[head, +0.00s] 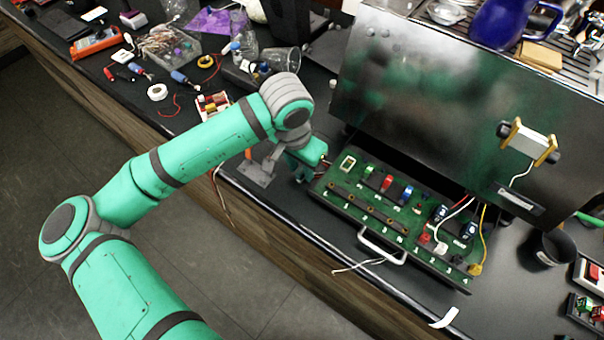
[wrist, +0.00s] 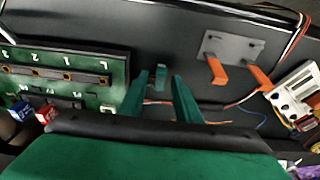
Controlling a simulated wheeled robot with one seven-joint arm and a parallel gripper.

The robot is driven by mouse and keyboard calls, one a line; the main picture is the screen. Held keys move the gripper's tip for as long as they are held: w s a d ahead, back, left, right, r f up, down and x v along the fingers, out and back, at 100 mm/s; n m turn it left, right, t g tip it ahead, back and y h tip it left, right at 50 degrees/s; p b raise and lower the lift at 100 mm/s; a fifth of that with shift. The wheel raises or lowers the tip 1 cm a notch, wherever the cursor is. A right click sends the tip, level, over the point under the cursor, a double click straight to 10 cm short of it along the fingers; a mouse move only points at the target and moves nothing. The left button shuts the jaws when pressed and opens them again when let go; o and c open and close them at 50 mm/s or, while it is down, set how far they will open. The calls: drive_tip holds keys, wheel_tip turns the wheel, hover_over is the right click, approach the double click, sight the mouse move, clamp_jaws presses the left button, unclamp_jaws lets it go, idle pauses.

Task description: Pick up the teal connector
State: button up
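The teal connector (wrist: 160,77) is a small upright-looking piece in the wrist view. It appears between the tips of my gripper (wrist: 160,84), with a dark gap showing on both sides. The two green fingers are apart, and I cannot tell whether the connector lies between them or just beyond the tips. In the head view my gripper (head: 306,165) points down at the left end of the green circuit board (head: 345,190). The connector is hidden behind my gripper and arm there.
The circuit board (wrist: 108,95) is close on the left in the wrist view. A grey plate with orange pegs (wrist: 235,48) stands to the right. Wires (wrist: 300,32) and a white multi-slot block (wrist: 295,100) lie further right. A metal machine (head: 430,90) rises behind the board.

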clamp_jaws()
drive_tip(key=shift+w+r, duration=0.1)
